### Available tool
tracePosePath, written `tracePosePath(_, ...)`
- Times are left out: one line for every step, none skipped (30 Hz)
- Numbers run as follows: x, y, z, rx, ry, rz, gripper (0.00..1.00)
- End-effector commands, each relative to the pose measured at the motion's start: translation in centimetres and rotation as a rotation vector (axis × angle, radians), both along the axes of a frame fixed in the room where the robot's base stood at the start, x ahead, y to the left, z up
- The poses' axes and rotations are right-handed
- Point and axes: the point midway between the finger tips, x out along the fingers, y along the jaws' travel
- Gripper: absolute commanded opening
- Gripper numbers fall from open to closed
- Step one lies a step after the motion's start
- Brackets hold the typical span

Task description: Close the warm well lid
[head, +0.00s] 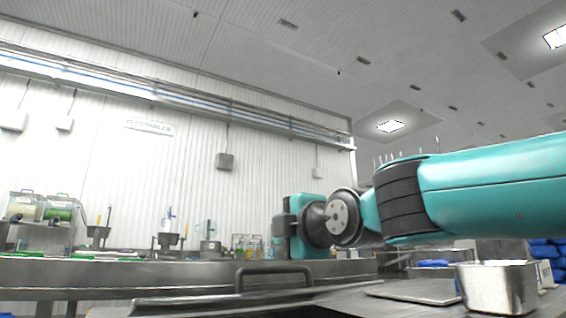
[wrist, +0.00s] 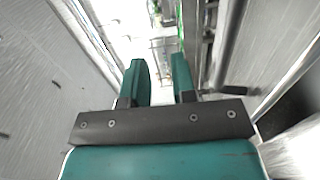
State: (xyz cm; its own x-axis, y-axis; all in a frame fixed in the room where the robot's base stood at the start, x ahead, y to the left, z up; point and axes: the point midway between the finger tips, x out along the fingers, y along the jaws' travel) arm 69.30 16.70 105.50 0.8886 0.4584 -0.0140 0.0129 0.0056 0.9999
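A flat metal lid (head: 215,300) with a dark bar handle (head: 273,271) shows at the bottom of the head view. I take it for the warm well lid; its angle and the well opening cannot be made out. My arm reaches in from the right above and behind the handle, and its fingers are hidden in the head view. In the wrist view my gripper (wrist: 158,80) has two teal fingers apart with nothing between them. A long metal bar (wrist: 230,45) runs to the right of the fingers, apart from them; I cannot tell whether it is the handle.
A long steel counter (head: 120,272) with dispensers and utensils runs along the back. Blue bags (head: 545,252) are piled at the far right.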

Motion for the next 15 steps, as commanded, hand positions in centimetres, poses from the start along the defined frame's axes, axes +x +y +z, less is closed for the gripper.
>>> tracePosePath(0.0,0.0,2.1,0.001,-0.003,0.0,0.25)
tracePosePath(0.0,0.0,2.9,0.001,-0.003,0.001,0.25)
tracePosePath(0.0,0.0,3.9,0.001,-0.002,0.001,0.25)
tracePosePath(0.0,0.1,4.6,0.001,-0.002,0.001,0.25)
tracePosePath(0.0,0.1,5.3,0.0,-0.001,0.001,0.25)
tracePosePath(0.0,0.1,6.1,0.0,-0.001,0.001,0.25)
tracePosePath(0.0,0.1,6.7,-0.001,0.0,0.001,0.25)
tracePosePath(0.0,0.1,7.3,-0.001,0.0,0.001,0.25)
tracePosePath(0.0,0.1,7.9,-0.001,0.0,0.001,0.25)
tracePosePath(0.0,0.1,8.4,-0.001,0.0,0.001,0.25)
tracePosePath(0.0,0.1,8.7,-0.002,0.001,0.001,0.25)
tracePosePath(0.0,0.1,9.2,-0.001,0.0,0.001,0.25)
tracePosePath(0.0,0.1,9.5,-0.001,0.0,0.001,0.25)
tracePosePath(0.0,0.1,9.7,-0.002,0.001,0.001,0.25)
tracePosePath(0.0,0.1,9.9,-0.002,0.002,0.001,0.25)
